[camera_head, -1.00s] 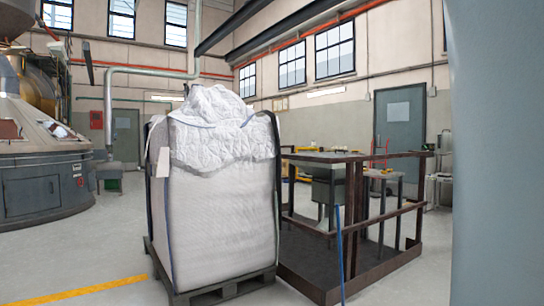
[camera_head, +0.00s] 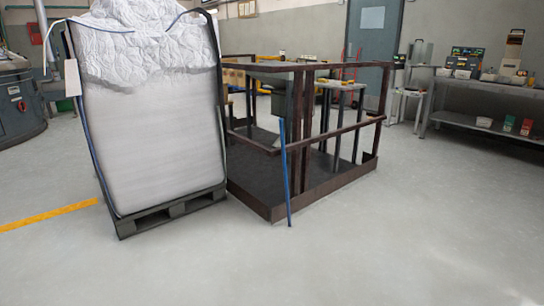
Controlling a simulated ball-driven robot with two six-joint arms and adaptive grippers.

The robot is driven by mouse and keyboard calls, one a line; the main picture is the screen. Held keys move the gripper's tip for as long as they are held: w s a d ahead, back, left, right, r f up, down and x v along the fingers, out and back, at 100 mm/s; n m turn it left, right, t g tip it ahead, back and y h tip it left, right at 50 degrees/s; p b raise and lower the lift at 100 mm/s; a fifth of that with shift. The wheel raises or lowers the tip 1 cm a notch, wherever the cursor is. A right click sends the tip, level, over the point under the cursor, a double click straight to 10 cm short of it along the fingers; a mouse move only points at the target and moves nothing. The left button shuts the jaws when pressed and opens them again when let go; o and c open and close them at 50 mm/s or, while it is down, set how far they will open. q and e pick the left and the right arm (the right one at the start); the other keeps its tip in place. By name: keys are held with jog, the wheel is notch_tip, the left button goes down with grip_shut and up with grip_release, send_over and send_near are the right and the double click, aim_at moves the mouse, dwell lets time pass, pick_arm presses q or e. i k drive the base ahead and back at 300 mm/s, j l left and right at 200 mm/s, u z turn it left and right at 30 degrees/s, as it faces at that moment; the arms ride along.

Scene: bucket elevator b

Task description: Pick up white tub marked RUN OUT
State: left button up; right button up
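I cannot make out a white tub marked RUN OUT; no lettering is readable at this distance. Several small items stand on a grey workbench (camera_head: 490,87) at the right. Among them, a small white item (camera_head: 484,122) lies on its lower shelf beside a green one (camera_head: 508,123) and a red one (camera_head: 526,127). I cannot tell whether any of them is the tub. Neither of my grippers shows in the head view.
A large white bulk bag (camera_head: 155,130) stands on a dark pallet (camera_head: 180,207) at left. A rusty railed platform (camera_head: 325,185) with a blue pole (camera_head: 285,175) stands beside it. A small table (camera_head: 408,93) is by the grey door (camera_head: 375,45). Open floor (camera_head: 400,230) lies in front.

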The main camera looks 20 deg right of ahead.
aim_at(481, 121)
jog(key=i+l+z, duration=0.25)
jog(key=l+z, duration=0.2)
jog(key=i+l+z, duration=0.35)
jog(key=l+z, duration=0.15)
jog(key=i+l+z, duration=0.45)
jog(key=i+z, duration=0.45)
jog(key=i+l+z, duration=0.2)
jog(key=i, duration=3.35)
jog(key=i+u, duration=0.1)
jog(key=i, duration=1.5)
jog(key=i+l, duration=0.2)
jog(key=i, duration=1.35)
